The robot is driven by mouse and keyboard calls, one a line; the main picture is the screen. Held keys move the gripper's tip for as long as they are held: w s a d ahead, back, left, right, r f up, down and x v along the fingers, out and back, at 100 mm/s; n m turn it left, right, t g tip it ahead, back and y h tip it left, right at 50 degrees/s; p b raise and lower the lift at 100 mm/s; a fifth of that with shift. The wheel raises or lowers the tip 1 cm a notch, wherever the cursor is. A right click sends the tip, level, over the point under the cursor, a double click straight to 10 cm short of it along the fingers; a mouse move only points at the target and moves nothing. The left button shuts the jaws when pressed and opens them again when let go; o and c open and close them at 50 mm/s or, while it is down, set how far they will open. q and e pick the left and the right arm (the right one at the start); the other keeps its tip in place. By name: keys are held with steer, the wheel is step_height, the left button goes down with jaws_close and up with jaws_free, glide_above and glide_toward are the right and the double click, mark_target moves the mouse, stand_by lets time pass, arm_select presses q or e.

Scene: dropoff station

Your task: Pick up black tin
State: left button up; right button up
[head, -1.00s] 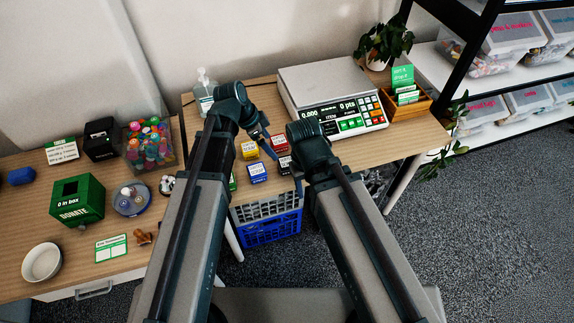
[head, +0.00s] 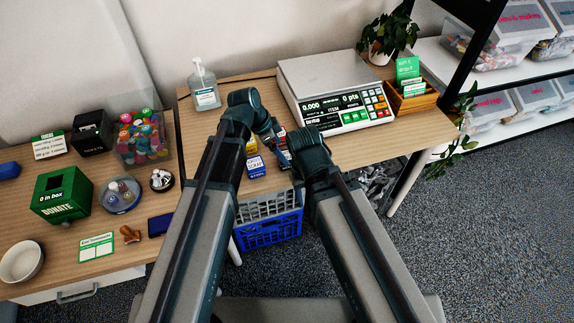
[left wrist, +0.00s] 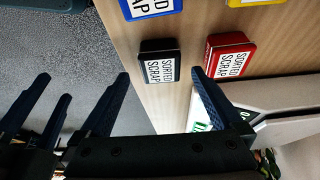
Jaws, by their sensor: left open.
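A red tin (left wrist: 231,54) sits just right of the black one. A blue tin (left wrist: 151,8) and a yellow tin (left wrist: 256,2) are beyond. A scale (head: 340,108) stands close on the right. A blue crate (head: 268,232) is below the table edge.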

mark_target(286, 155)
arm_select(q)
steer(key=shift+b+x, duration=2.35)
steer(key=shift+x, duration=0.35)
steer(key=shift+w+d+r, duration=0.1)
steer(key=shift+d+r, duration=0.05)
steer(key=c, duration=1.4)
steer(key=shift+r, duration=0.15)
step_height(286, 155, up, 10)
steer(key=p, duration=1)
